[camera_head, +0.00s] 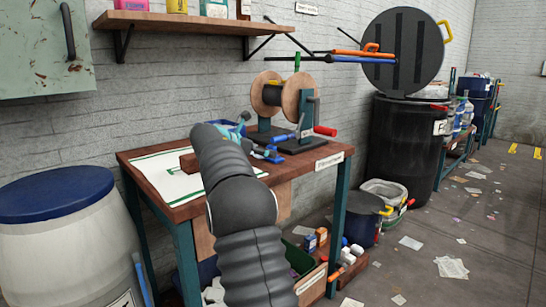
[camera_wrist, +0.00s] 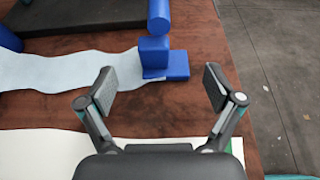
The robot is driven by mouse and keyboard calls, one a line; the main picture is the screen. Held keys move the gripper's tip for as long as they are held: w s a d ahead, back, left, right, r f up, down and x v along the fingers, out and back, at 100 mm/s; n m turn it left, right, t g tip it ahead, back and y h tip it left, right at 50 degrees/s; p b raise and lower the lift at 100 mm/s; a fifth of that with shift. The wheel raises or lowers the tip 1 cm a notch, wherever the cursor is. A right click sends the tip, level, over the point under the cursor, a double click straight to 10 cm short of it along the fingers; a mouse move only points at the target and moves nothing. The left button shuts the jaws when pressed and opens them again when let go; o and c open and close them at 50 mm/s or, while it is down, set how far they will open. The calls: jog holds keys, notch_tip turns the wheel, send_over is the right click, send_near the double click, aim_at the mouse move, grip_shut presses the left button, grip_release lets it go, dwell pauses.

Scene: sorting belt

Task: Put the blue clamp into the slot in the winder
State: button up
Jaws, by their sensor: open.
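The blue clamp (camera_wrist: 163,58) lies on the brown table top in the wrist view, ahead of my fingers. It also shows in the head view (camera_head: 268,155), beside the winder's base. The winder (camera_head: 290,97) has two wooden discs, a dark base and a red-handled crank; its slot cannot be made out. A corner of its dark base shows in the wrist view (camera_wrist: 75,14). My gripper (camera_wrist: 160,84) is open and empty, with the clamp beyond the gap between its fingers. In the head view my arm hides part of the table and most of the gripper.
A pale blue strip (camera_wrist: 70,72) lies on the table and reaches the clamp. A white sheet with green lines (camera_head: 165,177) lies at the table's left. A wooden block (camera_head: 188,163) is beside my arm. The table's right edge is close to the clamp.

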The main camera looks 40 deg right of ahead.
aim_at(278, 159)
jog(key=shift+s+x, duration=0.15)
jog(key=shift+x, duration=1.15)
jog(key=shift+s+x, duration=0.2)
jog(key=shift+x, duration=1.1)
jog(key=shift+f, duration=0.15)
jog(key=c, duration=1.2)
jog(key=shift+c, duration=0.2)
